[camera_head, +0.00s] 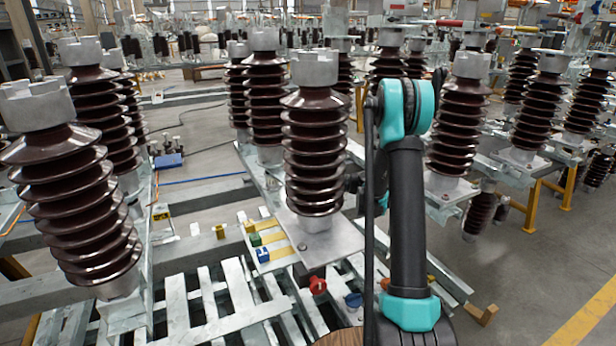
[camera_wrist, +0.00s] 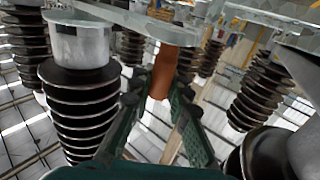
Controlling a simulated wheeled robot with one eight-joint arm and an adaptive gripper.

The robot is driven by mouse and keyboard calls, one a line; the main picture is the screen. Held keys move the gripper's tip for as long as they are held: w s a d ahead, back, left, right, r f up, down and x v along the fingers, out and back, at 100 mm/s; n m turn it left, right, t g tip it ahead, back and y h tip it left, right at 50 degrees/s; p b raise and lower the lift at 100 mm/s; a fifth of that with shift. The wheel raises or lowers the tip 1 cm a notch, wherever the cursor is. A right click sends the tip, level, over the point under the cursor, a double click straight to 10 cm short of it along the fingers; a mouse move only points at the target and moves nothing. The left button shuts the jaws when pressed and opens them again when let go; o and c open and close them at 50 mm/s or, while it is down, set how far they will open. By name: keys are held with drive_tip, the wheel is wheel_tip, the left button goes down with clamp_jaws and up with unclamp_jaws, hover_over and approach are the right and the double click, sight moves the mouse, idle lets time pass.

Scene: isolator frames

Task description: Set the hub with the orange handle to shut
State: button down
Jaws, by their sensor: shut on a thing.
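In the wrist view an orange-brown handle (camera_wrist: 164,68) hangs below a pale metal plate, its free end between the tips of my green gripper fingers (camera_wrist: 157,98). My gripper is shut on this handle. The fingers lie on either side of its end, and the hub behind it is mostly hidden by the plate edge and the handle. In the head view my gripper is hidden behind my own arm and a brown insulator, and I cannot make out the orange handle there.
A ribbed brown insulator (camera_wrist: 82,108) stands close left of my fingers in the wrist view; another (camera_wrist: 262,90) is at right. In the head view an insulator (camera_head: 315,150) stands left of my arm. A red knob (camera_head: 317,285) and blue knob (camera_head: 353,300) sit low beside it.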

drive_tip(key=shift+s+a, duration=0.6)
drive_tip(key=shift+a, duration=0.3)
drive_tip(key=c, duration=1.4)
unclamp_jaws()
drive_tip(key=v, duration=1.2)
drive_tip(key=shift+c, duration=0.5)
